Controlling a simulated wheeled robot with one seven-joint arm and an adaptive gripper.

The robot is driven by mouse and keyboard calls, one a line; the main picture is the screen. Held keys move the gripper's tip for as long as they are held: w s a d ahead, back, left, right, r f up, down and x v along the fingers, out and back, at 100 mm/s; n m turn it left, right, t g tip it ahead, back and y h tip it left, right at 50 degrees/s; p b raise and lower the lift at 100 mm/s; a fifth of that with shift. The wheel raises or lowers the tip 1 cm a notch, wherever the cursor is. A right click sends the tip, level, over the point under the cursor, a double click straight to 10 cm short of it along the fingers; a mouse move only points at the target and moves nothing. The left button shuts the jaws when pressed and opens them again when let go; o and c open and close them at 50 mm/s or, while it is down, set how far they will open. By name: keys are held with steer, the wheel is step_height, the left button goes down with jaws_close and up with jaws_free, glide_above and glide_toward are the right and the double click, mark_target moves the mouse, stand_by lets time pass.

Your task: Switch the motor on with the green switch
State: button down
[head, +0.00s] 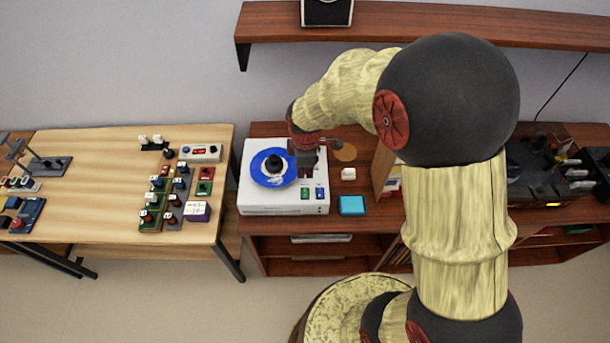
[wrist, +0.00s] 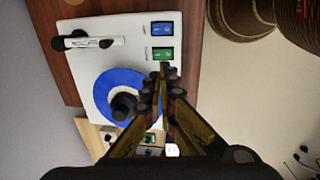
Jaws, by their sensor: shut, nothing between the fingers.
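The white motor unit (head: 262,203) sits on the brown bench. It carries a blue disc (head: 262,178) with a black hub. The green switch (head: 305,193) is on its top near the front right, beside a blue switch (head: 320,193). In the wrist view the green switch (wrist: 162,54) lies just past my fingertips, with the blue switch (wrist: 162,28) beyond it. My gripper (head: 307,172) is shut and empty, pointing down over the unit, right of the disc. The wrist view shows my gripper (wrist: 163,72) close to the green switch; I cannot tell whether it touches.
A white arm-like part (wrist: 90,42) with black ends lies on the unit. A small white block (head: 348,173) and a cyan box (head: 352,205) are on the bench to the right. A wooden table (head: 90,180) with several small devices stands left. A shelf (head: 420,22) hangs above.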

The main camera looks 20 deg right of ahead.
mark_target(305, 191)
steer(key=f, duration=0.4)
steer(key=w+f+b, duration=0.1)
steer(key=f, duration=0.7)
steer(key=shift+w+d, duration=0.25)
steer(key=shift+w, duration=0.1)
steer(key=shift+p, duration=0.35)
